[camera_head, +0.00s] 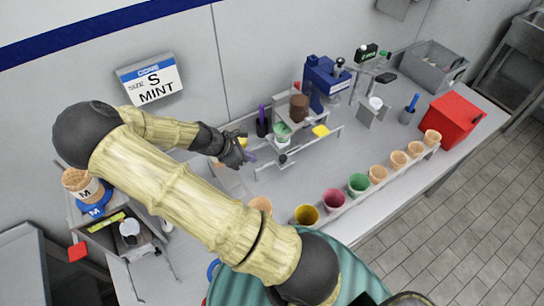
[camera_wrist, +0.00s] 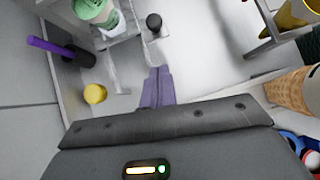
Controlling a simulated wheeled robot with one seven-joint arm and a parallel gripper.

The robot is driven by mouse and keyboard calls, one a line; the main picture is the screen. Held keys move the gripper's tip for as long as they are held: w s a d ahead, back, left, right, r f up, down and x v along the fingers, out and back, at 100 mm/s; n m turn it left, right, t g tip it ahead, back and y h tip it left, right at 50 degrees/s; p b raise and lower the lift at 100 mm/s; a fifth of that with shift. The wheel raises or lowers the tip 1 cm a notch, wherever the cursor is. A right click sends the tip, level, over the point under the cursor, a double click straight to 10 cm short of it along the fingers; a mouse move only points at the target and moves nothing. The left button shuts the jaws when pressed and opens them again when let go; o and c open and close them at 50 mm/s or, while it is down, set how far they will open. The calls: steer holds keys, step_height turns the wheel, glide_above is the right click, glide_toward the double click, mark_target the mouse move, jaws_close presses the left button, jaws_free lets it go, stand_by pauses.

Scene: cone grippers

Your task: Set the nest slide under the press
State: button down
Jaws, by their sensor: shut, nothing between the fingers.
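A small metal carriage that looks like the nest slide holds a white and green cup (camera_head: 283,132), with a black knob (camera_head: 283,158) at its front. In the wrist view the cup (camera_wrist: 95,12) is at the top left and the knob (camera_wrist: 154,22) at top centre. A blue press-like machine (camera_head: 325,82) stands behind, to the right; I cannot tell for certain which unit is the press. My gripper (camera_head: 250,157) is left of the knob, apart from it. Its purple fingers (camera_wrist: 157,86) are shut together and empty, pointing toward the knob.
A metal rail (camera_head: 305,146) runs beside the carriage. A row of cups and cones, including a green cup (camera_head: 358,183), lines the front edge. A purple-handled tool in a black holder (camera_head: 262,125) and a yellow object (camera_wrist: 95,93) are near my gripper. A red box (camera_head: 452,118) stands right.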

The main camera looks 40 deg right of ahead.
steer(key=s+d+f+p, duration=0.1)
steer(key=d+f+p, duration=0.2)
steer(key=d+f, duration=0.2)
steer(key=shift+s+d, duration=0.3)
steer(key=shift+d, duration=0.95)
steer(key=shift+w+d, duration=0.1)
